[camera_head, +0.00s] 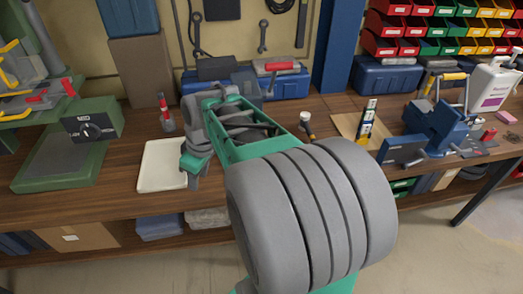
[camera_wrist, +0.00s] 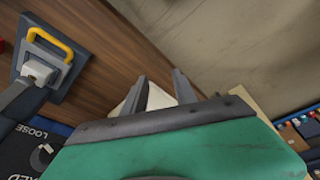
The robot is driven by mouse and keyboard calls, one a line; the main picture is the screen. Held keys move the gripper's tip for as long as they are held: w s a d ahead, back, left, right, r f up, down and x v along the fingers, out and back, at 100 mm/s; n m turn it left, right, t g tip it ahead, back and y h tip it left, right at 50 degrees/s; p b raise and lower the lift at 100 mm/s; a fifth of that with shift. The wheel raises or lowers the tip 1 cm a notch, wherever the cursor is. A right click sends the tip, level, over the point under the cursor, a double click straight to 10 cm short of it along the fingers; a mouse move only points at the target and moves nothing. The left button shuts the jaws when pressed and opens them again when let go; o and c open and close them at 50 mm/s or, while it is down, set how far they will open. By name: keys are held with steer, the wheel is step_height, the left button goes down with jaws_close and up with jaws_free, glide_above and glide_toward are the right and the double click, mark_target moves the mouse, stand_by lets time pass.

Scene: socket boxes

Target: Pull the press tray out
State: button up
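A shallow white tray (camera_head: 163,165) lies flat on the wooden bench, just right of the green press base (camera_head: 62,165). My gripper (camera_head: 190,180) hangs at the right side of this tray, pointing down. The head view does not show clearly whether it touches the tray. In the wrist view my gripper (camera_wrist: 159,92) has its two grey fingers spread apart. A pale surface, perhaps the tray, shows between and beyond them. My gripper's body hides its lower part. I see no object clamped between the fingers.
A red-topped bottle (camera_head: 166,118) stands behind the tray. A blue vise (camera_head: 435,125) is at the right. Bare wood (camera_head: 110,205) lies along the bench front. A yellow handle (camera_wrist: 50,42) shows in the wrist view.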

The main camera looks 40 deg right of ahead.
steer(key=s+d+f+n+t+y+p, duration=0.1)
steer(key=d+f+n+p, duration=0.15)
steer(key=d, duration=1.05)
steer(key=s+d+f+n+y+p, duration=0.1)
steer(key=d+n, duration=0.3)
steer(key=d, duration=0.8)
steer(key=shift+n, duration=0.25)
steer(key=x, duration=0.2)
steer(key=p+x, duration=0.1)
steer(key=x, duration=0.4)
steer(key=shift+w+d, duration=0.2)
steer(key=shift+d, duration=0.1)
steer(key=shift+w+a+f+p, duration=0.15)
steer(key=shift+f+p, duration=0.15)
steer(key=shift+f, duration=0.15)
jaws_close()
steer(key=shift+r, duration=0.1)
